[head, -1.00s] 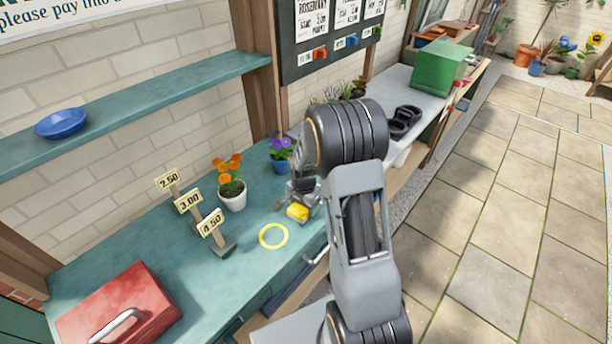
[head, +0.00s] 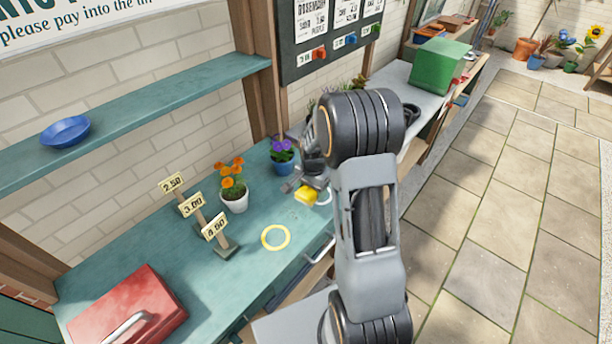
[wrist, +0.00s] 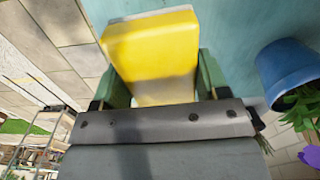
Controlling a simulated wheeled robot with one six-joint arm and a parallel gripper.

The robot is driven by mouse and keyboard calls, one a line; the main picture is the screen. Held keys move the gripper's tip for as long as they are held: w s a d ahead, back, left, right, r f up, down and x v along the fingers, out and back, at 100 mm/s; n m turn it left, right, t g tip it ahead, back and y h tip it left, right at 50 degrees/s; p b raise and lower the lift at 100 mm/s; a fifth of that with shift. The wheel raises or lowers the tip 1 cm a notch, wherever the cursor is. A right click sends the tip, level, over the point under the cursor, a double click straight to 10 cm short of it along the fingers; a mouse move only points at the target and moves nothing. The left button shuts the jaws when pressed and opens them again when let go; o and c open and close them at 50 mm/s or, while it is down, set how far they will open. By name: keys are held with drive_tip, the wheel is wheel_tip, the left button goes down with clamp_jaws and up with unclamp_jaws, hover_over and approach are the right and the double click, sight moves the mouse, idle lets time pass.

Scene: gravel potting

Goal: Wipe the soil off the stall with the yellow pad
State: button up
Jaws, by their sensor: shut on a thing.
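The yellow pad (head: 306,195) is held by my gripper (head: 311,187) at the stall's green top (head: 215,270), near its front edge. In the wrist view the yellow pad (wrist: 152,55) sits between my two green fingertips (wrist: 160,82), which are shut on it. I cannot tell whether the pad touches the top.
A blue pot with purple flowers (head: 282,160) stands just behind my gripper; this blue pot (wrist: 290,72) is right of the pad in the wrist view. An orange-flowered white pot (head: 234,199), price signs (head: 193,205), a yellow ring (head: 275,237) and a red box (head: 128,308) stand to the left.

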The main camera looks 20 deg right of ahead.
drive_tip(key=shift+r+p, duration=0.45)
drive_tip(key=shift+r, duration=0.55)
